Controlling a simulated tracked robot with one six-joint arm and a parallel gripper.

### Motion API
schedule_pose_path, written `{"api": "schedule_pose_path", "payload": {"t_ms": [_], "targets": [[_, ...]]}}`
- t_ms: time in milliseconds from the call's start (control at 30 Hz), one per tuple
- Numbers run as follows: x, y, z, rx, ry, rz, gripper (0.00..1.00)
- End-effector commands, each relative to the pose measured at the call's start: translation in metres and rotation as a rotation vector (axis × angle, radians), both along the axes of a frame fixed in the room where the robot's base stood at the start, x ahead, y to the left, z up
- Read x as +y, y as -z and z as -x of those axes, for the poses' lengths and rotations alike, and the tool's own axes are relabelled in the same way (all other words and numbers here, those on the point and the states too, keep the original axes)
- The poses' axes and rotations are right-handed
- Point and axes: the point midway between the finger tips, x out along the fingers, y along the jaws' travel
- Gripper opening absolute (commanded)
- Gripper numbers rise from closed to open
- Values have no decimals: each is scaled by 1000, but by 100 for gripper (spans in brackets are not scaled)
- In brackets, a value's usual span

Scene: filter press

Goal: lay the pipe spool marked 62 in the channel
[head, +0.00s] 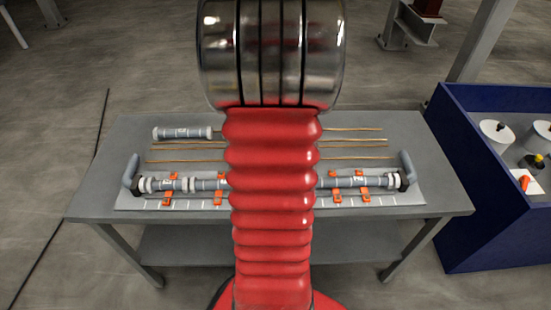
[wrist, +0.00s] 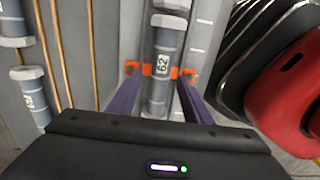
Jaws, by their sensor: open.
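The pipe spool marked 62 (wrist: 162,65) is a grey cylinder with a white label and a pale collar at its upper end in the wrist view. It lies in line along the channel, and an orange clip (wrist: 137,68) shows on both sides of it. My gripper (wrist: 158,97) is open, with one purple finger on each side of the spool. I cannot tell whether the fingers touch it. In the head view my arm hides the gripper and the middle of the channel plate (head: 400,198).
Several other grey pipe pieces lie along the channel, with upturned elbows (head: 130,171) at its ends. Another labelled spool (head: 182,133) lies at the back left among thin wooden strips (head: 355,143). A blue-walled bin (head: 490,215) stands to the right of the table.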

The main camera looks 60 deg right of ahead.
Motion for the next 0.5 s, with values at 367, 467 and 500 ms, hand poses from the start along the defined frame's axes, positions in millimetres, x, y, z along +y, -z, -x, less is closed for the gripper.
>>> {"api": "schedule_pose_path", "payload": {"t_ms": [367, 467, 500], "targets": [[-1, -56, 0, -2, 0, 4, 45], [-1, -74, 0, -2, 0, 4, 45], [-1, -81, 0, -2, 0, 4, 45]]}}
